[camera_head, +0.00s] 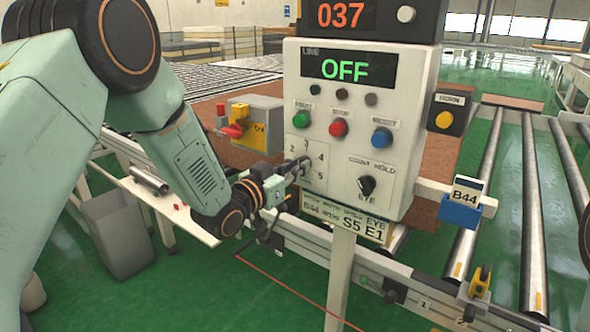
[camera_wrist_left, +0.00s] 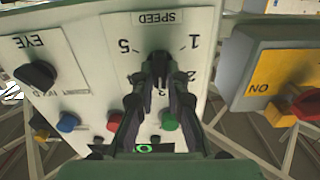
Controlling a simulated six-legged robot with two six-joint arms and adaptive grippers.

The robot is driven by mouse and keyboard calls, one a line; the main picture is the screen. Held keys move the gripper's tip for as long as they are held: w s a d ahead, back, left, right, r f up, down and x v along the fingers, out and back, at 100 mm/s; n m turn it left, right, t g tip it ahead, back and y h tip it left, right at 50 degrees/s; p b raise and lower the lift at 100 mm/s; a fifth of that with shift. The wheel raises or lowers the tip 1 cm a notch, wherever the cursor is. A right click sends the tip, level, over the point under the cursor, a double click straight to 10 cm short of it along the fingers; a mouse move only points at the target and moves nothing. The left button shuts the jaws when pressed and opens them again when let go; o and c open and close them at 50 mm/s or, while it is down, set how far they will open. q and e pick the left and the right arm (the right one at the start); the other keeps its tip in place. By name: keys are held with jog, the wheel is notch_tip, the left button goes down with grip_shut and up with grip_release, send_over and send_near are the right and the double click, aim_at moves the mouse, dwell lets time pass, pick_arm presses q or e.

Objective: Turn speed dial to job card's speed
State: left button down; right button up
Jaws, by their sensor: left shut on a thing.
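The job card (camera_head: 345,219) below the panel reads B44, S5 and E1. My right gripper is not in view.
The control panel (camera_head: 405,180) also has green, red and blue buttons and an EYE knob (camera_head: 367,187). Its display (camera_head: 346,68) reads OFF. A grey box with a red handle (camera_head: 234,130) sits close left of the dial. A blue B44 holder (camera_head: 460,212) stands right.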

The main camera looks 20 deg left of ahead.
pick_arm(q)
jog(key=m, duration=0.2)
jog(key=m+b, duration=0.1)
jog(key=m, duration=0.2)
jog(key=shift+r+m, duration=0.25)
jog(key=shift+m, duration=0.15)
jog(key=m+b, duration=0.3)
jog(key=m, duration=0.3)
jog(key=m+b, duration=0.3)
jog(key=m, duration=0.3)
jog(key=m+b, duration=0.3)
jog(key=m, duration=0.2)
jog(key=shift+d+f+m, duration=0.15)
jog(key=shift+f+m, duration=0.15)
jog(key=shift+m, duration=0.1)
jog(key=c, duration=1.4)
grip_release()
jog(key=shift+f, duration=0.1)
jog(key=shift+o, duration=0.2)
jog(key=shift+f, duration=0.1)
